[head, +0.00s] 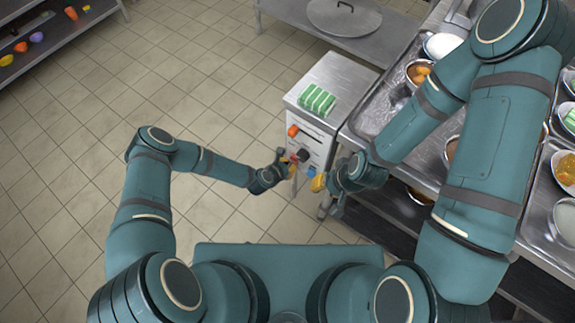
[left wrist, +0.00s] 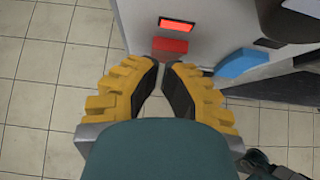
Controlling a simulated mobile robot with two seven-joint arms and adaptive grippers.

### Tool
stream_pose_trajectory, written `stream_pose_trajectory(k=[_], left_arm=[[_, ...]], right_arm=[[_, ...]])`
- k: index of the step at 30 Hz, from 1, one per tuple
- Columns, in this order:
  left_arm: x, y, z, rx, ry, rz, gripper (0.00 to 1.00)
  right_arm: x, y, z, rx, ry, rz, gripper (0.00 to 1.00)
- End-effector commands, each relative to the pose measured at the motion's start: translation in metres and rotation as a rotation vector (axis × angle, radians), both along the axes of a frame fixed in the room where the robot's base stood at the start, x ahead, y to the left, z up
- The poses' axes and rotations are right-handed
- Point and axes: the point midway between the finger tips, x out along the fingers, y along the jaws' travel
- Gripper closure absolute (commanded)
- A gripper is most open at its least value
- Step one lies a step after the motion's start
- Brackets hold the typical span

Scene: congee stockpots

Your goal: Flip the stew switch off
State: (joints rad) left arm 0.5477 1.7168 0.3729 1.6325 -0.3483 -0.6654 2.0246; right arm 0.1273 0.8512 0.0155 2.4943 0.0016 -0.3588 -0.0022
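A grey control cabinet (head: 321,141) carries coloured controls on its front face. In the left wrist view a red switch (left wrist: 170,45) sits below a lit red lamp (left wrist: 177,27). A blue switch (left wrist: 240,63) is to its right. No label is readable, so I cannot tell which is the stew switch. My left gripper (left wrist: 163,66) is just below the red switch in that view; its yellow fingers have a narrow gap, with nothing between them. Contact with the switch cannot be told. My right gripper (head: 318,183) is by the cabinet's lower right; its opening is unclear.
A green-striped cloth (head: 316,99) lies on the cabinet top. A dark knob (head: 304,155) and an orange control (head: 292,131) are on its front. A steel counter (head: 385,112) with bowls stands to the right. A low table with a round lid (head: 344,15) is behind. Tiled floor is clear leftward.

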Motion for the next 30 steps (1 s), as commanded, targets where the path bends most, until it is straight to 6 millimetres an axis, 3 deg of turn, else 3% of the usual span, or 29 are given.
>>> stream_pose_trajectory(k=[8, 17, 30], left_arm=[[0.007, -0.006, 0.008, 0.086, 0.118, -0.003, 1.0], [0.007, -0.005, 0.006, 0.091, 0.129, -0.001, 1.0], [0.007, -0.005, 0.021, 0.091, 0.128, -0.001, 1.0]], right_arm=[[-0.004, 0.001, 0.024, 0.002, 0.01, 0.003, 0.66], [-0.004, 0.001, 0.022, 0.002, 0.01, 0.003, 0.66], [-0.004, 0.001, 0.032, 0.002, 0.01, 0.003, 0.66]])
